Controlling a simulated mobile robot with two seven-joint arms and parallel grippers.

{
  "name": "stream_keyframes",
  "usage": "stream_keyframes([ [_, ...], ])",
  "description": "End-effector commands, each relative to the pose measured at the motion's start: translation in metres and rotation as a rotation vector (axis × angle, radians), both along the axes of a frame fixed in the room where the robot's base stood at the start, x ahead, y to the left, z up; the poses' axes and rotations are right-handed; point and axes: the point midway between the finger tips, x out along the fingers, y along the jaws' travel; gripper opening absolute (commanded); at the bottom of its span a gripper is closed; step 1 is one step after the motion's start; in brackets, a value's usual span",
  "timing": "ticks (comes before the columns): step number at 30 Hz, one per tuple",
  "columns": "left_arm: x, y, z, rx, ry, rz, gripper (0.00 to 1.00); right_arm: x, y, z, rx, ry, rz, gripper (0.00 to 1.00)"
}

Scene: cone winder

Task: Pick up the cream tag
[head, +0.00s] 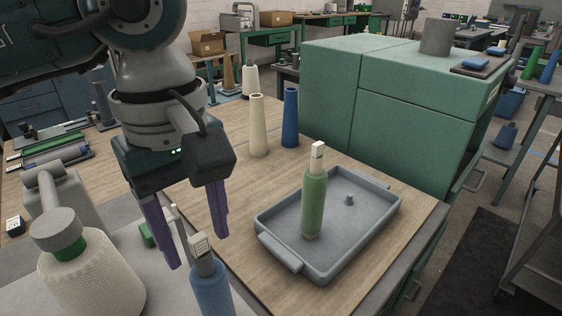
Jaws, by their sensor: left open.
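My left gripper (196,246) points down with its two purple fingers spread apart and nothing between them that I can see held. I cannot tell for sure which is the task's tag. My right gripper is out of view.
The green bobbin stands upright in a grey tray (265,244). A cream cone (258,126) and a blue cone (290,118) stand behind. A large white yarn cone (88,280) is at lower left. A green cabinet (400,110) blocks the back right. Bare wood lies left of the tray.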

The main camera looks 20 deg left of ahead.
Motion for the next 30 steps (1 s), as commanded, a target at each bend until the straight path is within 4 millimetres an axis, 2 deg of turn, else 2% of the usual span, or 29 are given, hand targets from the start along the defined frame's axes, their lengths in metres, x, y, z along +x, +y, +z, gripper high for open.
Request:
stream_keyframes([
  [4,0.0001,-0.0001,0.0002,0.0,0.0,0.0,0.58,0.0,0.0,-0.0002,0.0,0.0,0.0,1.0],
  [19,0.0001,0.0,0.0007,0.0,0.0,0.0,0.01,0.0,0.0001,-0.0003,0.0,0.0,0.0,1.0],
  [26,0.0001,0.0,0.001,0.0,0.0,0.001,0.01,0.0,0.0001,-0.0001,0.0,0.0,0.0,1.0],
  [30,0.0008,0.0009,0.0075,0.0,-0.001,0.002,0.01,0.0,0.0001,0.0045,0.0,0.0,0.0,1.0],
])
